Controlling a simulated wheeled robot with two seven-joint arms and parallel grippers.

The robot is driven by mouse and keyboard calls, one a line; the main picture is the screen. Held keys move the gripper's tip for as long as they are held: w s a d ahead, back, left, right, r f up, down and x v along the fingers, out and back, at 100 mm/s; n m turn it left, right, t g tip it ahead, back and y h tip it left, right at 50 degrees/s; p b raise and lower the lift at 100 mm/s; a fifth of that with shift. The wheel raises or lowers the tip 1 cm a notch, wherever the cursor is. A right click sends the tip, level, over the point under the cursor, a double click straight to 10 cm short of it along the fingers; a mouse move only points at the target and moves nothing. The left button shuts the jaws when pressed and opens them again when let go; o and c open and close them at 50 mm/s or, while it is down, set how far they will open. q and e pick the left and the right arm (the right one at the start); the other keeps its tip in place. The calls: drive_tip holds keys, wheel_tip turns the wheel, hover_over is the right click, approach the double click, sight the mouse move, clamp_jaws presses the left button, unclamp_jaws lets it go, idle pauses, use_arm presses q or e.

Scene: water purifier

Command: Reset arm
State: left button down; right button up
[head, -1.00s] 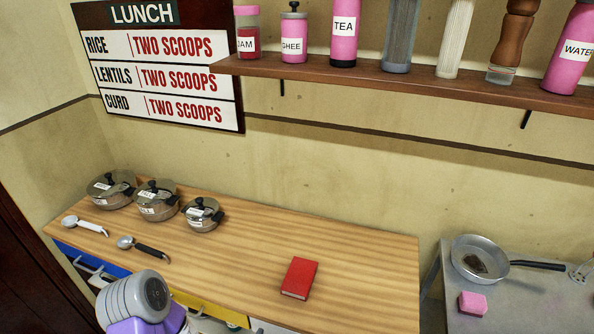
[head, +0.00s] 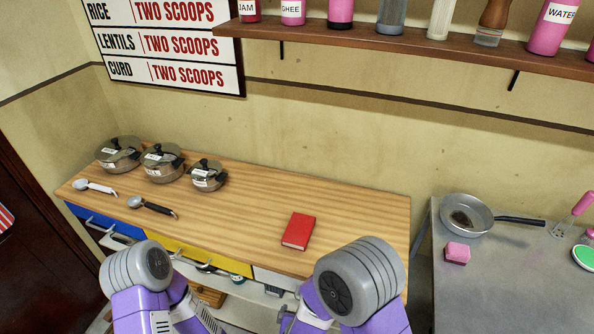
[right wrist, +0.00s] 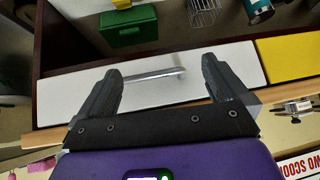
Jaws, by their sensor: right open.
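In the right wrist view my right gripper (right wrist: 161,68) is open, its two dark fingers spread apart. It faces a white drawer front (right wrist: 75,98) with a metal handle (right wrist: 155,76). The handle shows in the gap between the fingers; I cannot tell how far beyond the fingertips it lies, and nothing is seen gripped. In the head view my two purple arms with grey joints come in at the bottom. My left gripper's fingers are not seen there.
The wooden counter (head: 255,220) holds a red book (head: 298,231), several lidded pots (head: 163,167) and two ladles (head: 150,207). A grey table (head: 500,290) at right bears a pan (head: 467,216) and a pink block (head: 457,253). A shelf (head: 400,43) of containers hangs above.

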drive_tip(key=s+d+f+g+y, duration=0.5)
drive_tip(key=s+d+f+g, duration=0.2)
drive_tip(key=s+f, duration=0.4)
drive_tip(key=shift+s+d+g+p, duration=0.3)
drive_tip(key=shift+s+d+g, duration=0.1)
drive_tip(key=shift+s+d, duration=0.2)
